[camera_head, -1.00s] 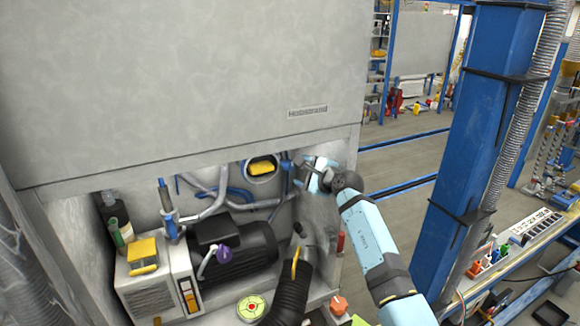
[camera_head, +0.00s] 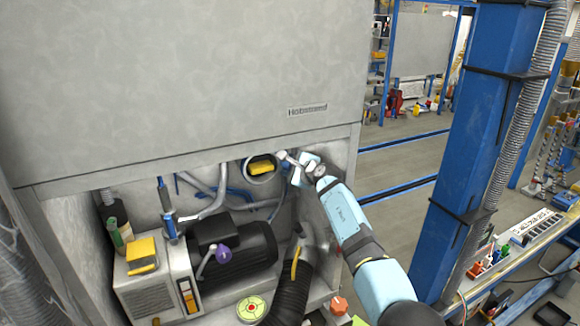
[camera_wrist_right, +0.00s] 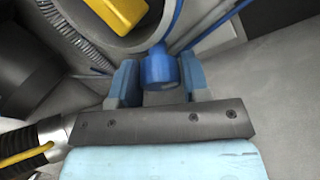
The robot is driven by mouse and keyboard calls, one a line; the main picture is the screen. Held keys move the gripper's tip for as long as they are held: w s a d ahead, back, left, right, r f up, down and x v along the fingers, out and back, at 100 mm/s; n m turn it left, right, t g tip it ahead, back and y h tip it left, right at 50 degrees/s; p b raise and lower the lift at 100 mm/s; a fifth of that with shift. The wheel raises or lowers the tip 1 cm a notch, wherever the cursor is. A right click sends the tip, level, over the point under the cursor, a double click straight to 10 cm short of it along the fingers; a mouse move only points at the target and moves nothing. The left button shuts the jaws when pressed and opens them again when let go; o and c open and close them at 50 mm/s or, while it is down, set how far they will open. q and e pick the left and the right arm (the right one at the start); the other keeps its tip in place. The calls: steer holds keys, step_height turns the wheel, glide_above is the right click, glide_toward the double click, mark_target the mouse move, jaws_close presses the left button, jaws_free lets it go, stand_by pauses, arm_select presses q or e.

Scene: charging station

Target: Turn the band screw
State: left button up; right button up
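The band screw (camera_wrist_right: 160,66) is a short blue cylinder at the lower edge of a grey round band (camera_wrist_right: 110,38), in the right wrist view. My right gripper (camera_wrist_right: 158,82) has its two light-blue fingers apart, one on each side of the screw. The gap to the screw is very small, and I cannot tell whether the fingers touch it. In the head view my right gripper (camera_head: 291,167) is inside the cabinet opening, right of the round port (camera_head: 262,180), and covers most of the screw. My left gripper is not in view.
A yellow block (camera_head: 263,166) sits inside the port. A black motor (camera_head: 232,248), a ribbed black hose (camera_head: 290,290) and blue and grey pipes crowd the cabinet below. The grey cabinet panel (camera_head: 190,80) hangs above, and a blue post (camera_head: 485,150) stands right.

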steer(key=c, duration=0.5)
steer(key=shift+o, duration=0.3)
steer(key=shift+w+d+r, duration=0.1)
steer(key=shift+r, duration=0.3)
steer(key=shift+f+m+g, duration=0.1)
steer(key=shift+m+g, duration=0.4)
steer(key=shift+m, duration=0.4)
steer(key=shift+f, duration=0.1)
steer(key=o, duration=0.9)
steer(key=shift+f, duration=0.15)
